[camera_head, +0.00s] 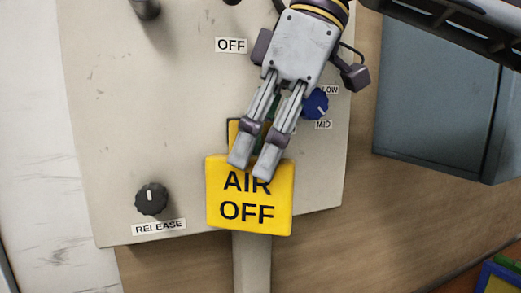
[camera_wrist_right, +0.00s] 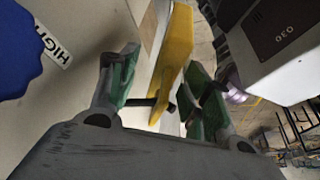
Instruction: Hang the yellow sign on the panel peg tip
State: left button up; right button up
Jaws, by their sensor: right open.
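The yellow sign (camera_head: 248,215) reads "AIR OFF" and sits upright against the lower part of the beige panel (camera_head: 130,100) in the head view. My right gripper (camera_head: 255,165) points down over the sign's top edge, its two fingers apart and partly covering the lettering and the sign's upper tab. In the right wrist view, the sign (camera_wrist_right: 177,50) shows edge-on between the open green-padded fingers (camera_wrist_right: 160,85). A dark peg (camera_wrist_right: 145,102) shows near the sign's upper end there. I cannot tell whether the sign bears on it. My left gripper is not in view.
A blue knob (camera_head: 316,104) with LOW and MID labels is close beside my right gripper. A black RELEASE knob (camera_head: 151,198) stands at the panel's lower left. A grey-blue box (camera_head: 440,110) is at the right, with bare wood below it.

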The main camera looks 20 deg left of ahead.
jog(key=shift+w+d+r, duration=0.1)
jog(key=shift+r, duration=0.3)
jog(key=v, duration=1)
jog(key=shift+w+r, duration=0.1)
dwell(0.3)
